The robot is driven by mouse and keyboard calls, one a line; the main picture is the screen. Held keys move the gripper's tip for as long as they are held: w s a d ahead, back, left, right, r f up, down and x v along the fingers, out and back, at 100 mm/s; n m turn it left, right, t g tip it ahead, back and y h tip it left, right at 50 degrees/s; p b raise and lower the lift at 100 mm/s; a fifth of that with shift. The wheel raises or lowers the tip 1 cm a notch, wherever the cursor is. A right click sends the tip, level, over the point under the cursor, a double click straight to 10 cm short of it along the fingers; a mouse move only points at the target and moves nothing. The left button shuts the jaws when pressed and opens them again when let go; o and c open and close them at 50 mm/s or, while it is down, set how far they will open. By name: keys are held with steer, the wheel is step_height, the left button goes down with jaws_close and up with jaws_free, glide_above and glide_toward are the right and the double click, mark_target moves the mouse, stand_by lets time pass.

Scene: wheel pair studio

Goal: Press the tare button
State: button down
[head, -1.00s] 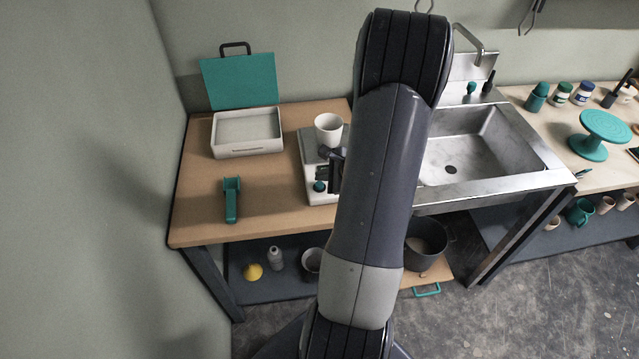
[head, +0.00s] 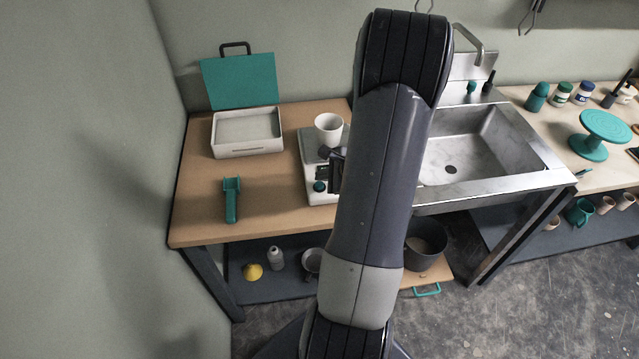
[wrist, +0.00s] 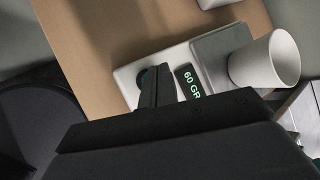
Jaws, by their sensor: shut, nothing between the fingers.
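The kitchen-type scale (head: 312,152) stands on the wooden table, with a white cup (head: 329,128) on its plate. Its round teal tare button (head: 319,186) sits at the front left corner. In the head view my arm hides part of the scale.
A teal scoop (head: 231,200) lies on the table (head: 200,225) to the left. A white tray box (head: 246,150) with a raised teal lid (head: 240,82) stands behind it. A metal sink (head: 478,150) is to the right. The table front between scoop and scale is clear.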

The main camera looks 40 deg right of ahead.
mark_target(323, 186)
steer(key=shift+f, duration=0.15)
steer(key=shift+f+b, duration=0.3)
steer(key=shift+b, duration=0.3)
steer(key=shift+f+b, duration=0.45)
steer(key=shift+b, duration=0.15)
stand_by(0.4)
steer(key=shift+r, duration=0.1)
steer(key=shift+r+p, duration=0.6)
steer(key=shift+r, duration=0.25)
steer(key=shift+r+p, duration=1.8)
steer(key=shift+r, duration=0.75)
